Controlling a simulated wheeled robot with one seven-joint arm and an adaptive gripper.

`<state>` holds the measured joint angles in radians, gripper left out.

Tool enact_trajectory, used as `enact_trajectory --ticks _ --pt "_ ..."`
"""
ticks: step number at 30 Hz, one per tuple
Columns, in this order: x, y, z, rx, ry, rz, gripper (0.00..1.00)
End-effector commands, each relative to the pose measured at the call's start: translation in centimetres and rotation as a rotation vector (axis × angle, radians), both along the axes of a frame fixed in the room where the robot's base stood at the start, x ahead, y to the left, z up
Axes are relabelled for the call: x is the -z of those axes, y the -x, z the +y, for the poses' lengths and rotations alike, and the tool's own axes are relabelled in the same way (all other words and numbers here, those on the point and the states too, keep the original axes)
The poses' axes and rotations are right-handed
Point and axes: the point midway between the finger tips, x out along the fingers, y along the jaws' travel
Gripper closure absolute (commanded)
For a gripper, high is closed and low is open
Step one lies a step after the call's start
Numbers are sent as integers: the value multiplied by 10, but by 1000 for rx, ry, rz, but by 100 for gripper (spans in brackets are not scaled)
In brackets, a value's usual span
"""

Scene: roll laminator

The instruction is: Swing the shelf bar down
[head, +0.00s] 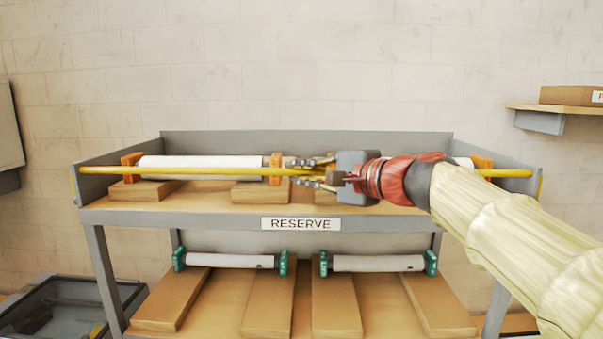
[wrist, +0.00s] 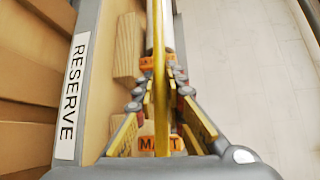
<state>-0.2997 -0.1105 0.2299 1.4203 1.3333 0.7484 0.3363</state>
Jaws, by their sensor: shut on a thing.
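The yellow shelf bar (head: 200,171) runs across the front of the upper shelf, level with the rolls behind it. My gripper (head: 308,172) reaches in from the right and is shut on the bar near its middle. In the wrist view the bar (wrist: 158,60) passes between the two fingers of my gripper (wrist: 160,90). Behind the bar lies a white roll with orange end blocks (head: 200,161). A second roll is mostly hidden behind my gripper and arm; one orange end (head: 482,162) shows.
The grey rack (head: 190,218) carries a RESERVE label (head: 301,224). Its lower shelf holds two white rolls with green ends (head: 230,261) on wooden blocks. A wall shelf (head: 560,107) with a box is at right. A dark bin (head: 70,305) stands at lower left.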

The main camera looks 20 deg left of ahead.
Motion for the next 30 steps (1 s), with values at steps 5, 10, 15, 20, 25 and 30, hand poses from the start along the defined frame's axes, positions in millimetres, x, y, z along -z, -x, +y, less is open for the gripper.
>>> enact_trajectory --ticks 5,10,15,20,25,30 --pt "1 0 0 0 1 1 100" --pt "1 0 0 0 2 1 100" --pt "1 0 0 0 2 0 100" --pt "2 0 0 0 2 -1 100" --pt "4 1 -1 0 -1 -14 100" --pt "7 3 -3 -1 -9 -47 100"
